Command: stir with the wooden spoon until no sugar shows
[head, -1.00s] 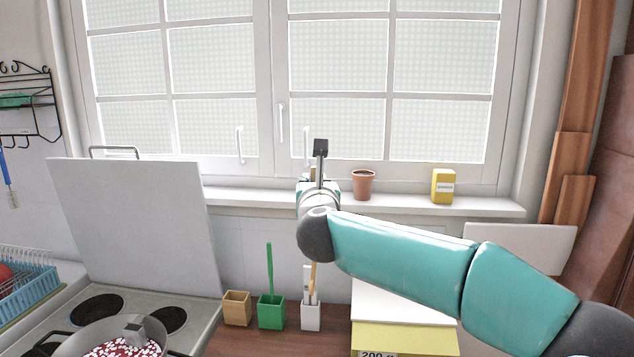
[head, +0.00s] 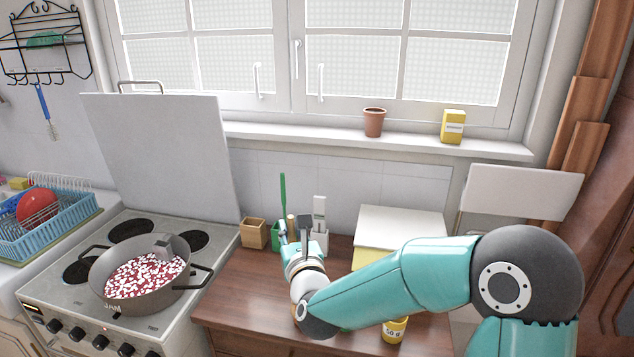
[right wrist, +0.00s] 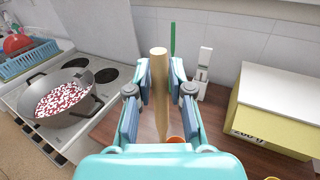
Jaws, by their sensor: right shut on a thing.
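The wide grey pot (head: 112,283) stands on the stove at the left, full of red pieces with many white bits of sugar showing. It also shows in the right wrist view (right wrist: 42,86). My right gripper (right wrist: 160,85) is shut on the wooden spoon (right wrist: 160,65), whose pale round handle stands between the fingers. The spoon's lower end is hidden. In the head view my right gripper (head: 291,243) is over the wooden counter, to the right of the pot and apart from it. My left gripper is in no view.
A wooden holder (head: 254,233), a green one and a white one stand behind my right gripper. A yellow box (head: 372,258) with a white lid and a yellow tin (head: 394,330) are to the right. A raised white stove cover (head: 165,150) stands behind the pot.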

